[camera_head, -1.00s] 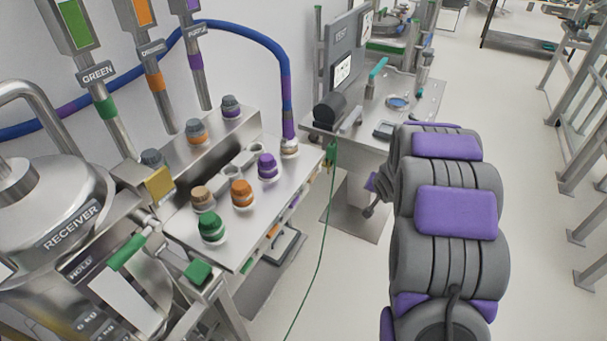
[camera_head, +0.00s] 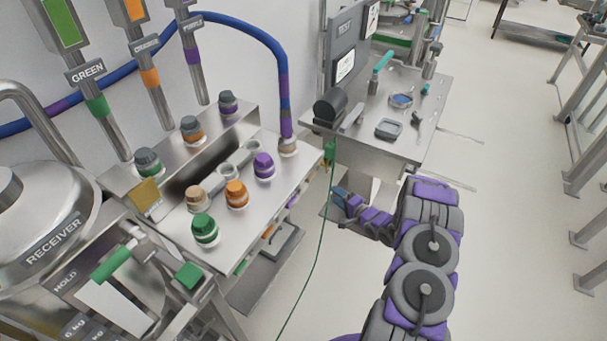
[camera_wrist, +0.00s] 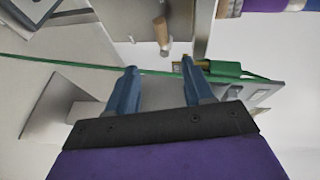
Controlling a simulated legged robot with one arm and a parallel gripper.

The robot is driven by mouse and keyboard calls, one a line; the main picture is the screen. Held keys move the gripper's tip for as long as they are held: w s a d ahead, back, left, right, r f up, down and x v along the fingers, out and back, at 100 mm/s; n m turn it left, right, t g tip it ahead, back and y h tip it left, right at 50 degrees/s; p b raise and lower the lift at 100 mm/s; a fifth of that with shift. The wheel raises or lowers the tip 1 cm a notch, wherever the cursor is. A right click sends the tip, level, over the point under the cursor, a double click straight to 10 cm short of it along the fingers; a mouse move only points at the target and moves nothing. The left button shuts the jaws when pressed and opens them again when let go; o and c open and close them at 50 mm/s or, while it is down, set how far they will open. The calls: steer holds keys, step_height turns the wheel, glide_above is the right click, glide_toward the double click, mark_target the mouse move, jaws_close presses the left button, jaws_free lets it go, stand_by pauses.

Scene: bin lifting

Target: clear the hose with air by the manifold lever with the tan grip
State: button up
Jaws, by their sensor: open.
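The tan grip (camera_wrist: 161,32) of a small lever shows at the top of the wrist view, against a pale metal surface. I cannot make out this lever in the head view. My gripper (camera_wrist: 162,80) is open and empty, its two blue fingers pointing toward the tan grip, which is beyond the fingertips and not between them. In the head view my gripper (camera_head: 341,194) is low beside the right end of the manifold bench (camera_head: 262,205). The blue hose (camera_head: 255,34) with purple bands arches down to a fitting at the bench's right end.
A green clamp (camera_wrist: 226,70) is close by the right finger, and a thin green cable (camera_wrist: 80,66) crosses behind the fingers. Green (camera_head: 204,229), orange (camera_head: 236,194), purple and tan caps stand on the bench. A test table (camera_head: 415,125) stands beyond.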

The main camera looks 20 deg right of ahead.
mark_target(310, 177)
steer(key=shift+b+x, duration=1.95)
steer(key=shift+x, duration=6.7)
steer(key=shift+r, duration=0.1)
jaws_close()
